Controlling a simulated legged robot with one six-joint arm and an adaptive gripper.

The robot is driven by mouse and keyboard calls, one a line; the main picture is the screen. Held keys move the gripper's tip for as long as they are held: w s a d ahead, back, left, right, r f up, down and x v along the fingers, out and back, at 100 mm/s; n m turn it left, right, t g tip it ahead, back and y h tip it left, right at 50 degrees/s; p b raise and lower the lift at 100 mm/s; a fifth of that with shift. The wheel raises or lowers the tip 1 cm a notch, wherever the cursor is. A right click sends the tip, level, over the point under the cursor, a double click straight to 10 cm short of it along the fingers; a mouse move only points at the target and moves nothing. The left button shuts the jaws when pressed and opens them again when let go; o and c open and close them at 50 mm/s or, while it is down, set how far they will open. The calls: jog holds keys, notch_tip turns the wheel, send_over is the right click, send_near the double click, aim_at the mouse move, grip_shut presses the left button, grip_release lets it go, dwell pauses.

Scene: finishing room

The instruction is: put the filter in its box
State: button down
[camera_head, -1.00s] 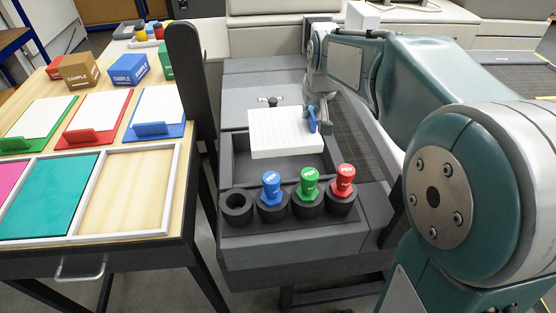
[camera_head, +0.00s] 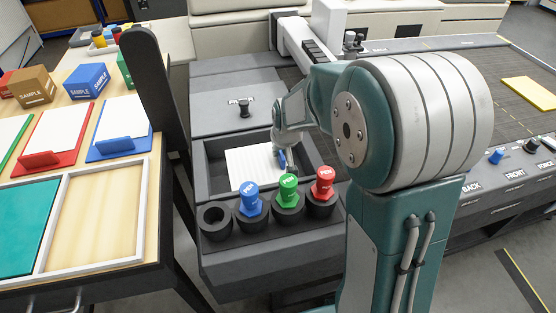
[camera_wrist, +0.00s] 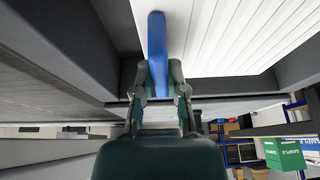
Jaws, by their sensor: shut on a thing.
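The white ribbed filter (camera_head: 250,170) is within the open dark grey box (camera_head: 206,178), below its rim in the head view. Whether it rests on the box floor cannot be told. My gripper (camera_head: 281,160) is shut on the filter's blue tab (camera_wrist: 157,45), at the filter's right side in the head view. In the wrist view, both fingers of my gripper (camera_wrist: 159,82) pinch the tab, and the white ribbed filter (camera_wrist: 235,40) fills the upper right. A grey lid panel with a black knob (camera_head: 244,108) lies behind the opening.
Blue (camera_head: 250,200), green (camera_head: 288,192) and red (camera_head: 323,185) pens stand in black holders in front of the box; one holder (camera_head: 214,220) is empty. A dark upright post (camera_head: 155,110) stands left, beside the wooden table (camera_head: 100,220). A control panel (camera_head: 510,175) is on the right.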

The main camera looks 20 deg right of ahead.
notch_tip(320, 180, down, 3)
jog(key=shift+f, duration=0.2)
jog(key=c, duration=0.7)
grip_release()
